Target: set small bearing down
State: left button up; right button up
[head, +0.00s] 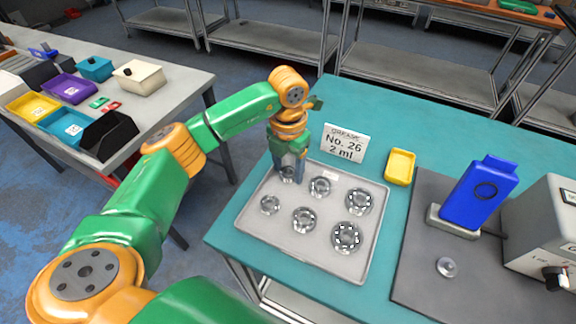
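My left gripper (289,174) points down at the far left corner of the grey tray (325,263). A small bearing (286,173) shows at its fingertips, partly hidden by the fingers. I cannot tell whether the fingers grip it or whether it touches the tray. Another small bearing (270,205) lies flat on the tray nearer to me. Medium bearings (304,220) (320,187) lie in the middle and large bearings (347,238) (358,201) on the right. My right gripper is not in view.
A sign reading "No. 26 2 ml" (344,143) stands behind the tray. A yellow dish (400,167) is to its right. A blue device (478,194), a small clear disc (446,267) and a grey machine (545,232) are on the dark mat (415,275). Bins fill the left table (165,85).

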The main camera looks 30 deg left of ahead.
pick_arm(q)
jog(key=shift+r, duration=0.7)
notch_tip(320, 180, up, 4)
jog(key=shift+r+b, duration=0.1)
jog(key=shift+b, duration=0.45)
notch_tip(320, 180, up, 7)
jog(key=p, duration=0.1)
jog(key=shift+p, duration=0.3)
